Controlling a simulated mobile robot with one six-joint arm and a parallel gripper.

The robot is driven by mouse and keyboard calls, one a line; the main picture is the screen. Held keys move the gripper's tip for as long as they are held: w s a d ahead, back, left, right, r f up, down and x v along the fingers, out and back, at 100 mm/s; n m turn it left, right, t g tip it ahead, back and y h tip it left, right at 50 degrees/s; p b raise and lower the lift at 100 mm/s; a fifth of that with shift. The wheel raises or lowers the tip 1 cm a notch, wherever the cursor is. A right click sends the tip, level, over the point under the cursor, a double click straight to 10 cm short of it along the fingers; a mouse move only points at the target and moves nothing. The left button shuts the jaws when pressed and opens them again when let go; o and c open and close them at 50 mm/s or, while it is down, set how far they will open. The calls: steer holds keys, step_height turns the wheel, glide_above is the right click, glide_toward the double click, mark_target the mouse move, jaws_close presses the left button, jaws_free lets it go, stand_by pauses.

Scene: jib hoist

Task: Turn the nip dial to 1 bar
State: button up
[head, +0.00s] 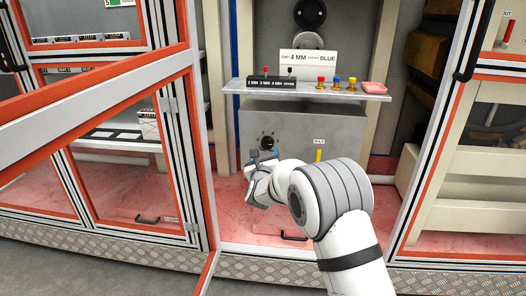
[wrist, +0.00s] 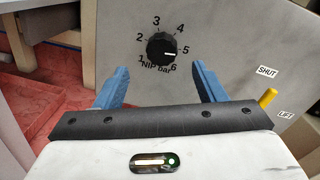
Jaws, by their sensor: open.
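The nip dial (wrist: 161,47) is a round black knob on the front of a grey box. Numbers 1 to 6 run around it, with "NIP bar" printed below. Its white pointer mark points right, close to the 5. The dial also shows in the head view (head: 267,143), just above my gripper (head: 262,156). In the wrist view my gripper (wrist: 160,72) is open and empty. Its two blue fingers stand apart, left and right of the dial and a little below it in the picture. I cannot tell how far the fingertips are from the panel.
A yellow lever (head: 318,156) is right of the dial, by SHUT and LIFT labels. Above is a shelf (head: 310,91) with coloured knobs, a black block and a pink item. An orange-edged open door (head: 130,150) stands close on the left; another frame is on the right.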

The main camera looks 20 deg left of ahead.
mark_target(267, 144)
steer(key=shift+x, duration=3.45)
steer(key=shift+c, duration=0.2)
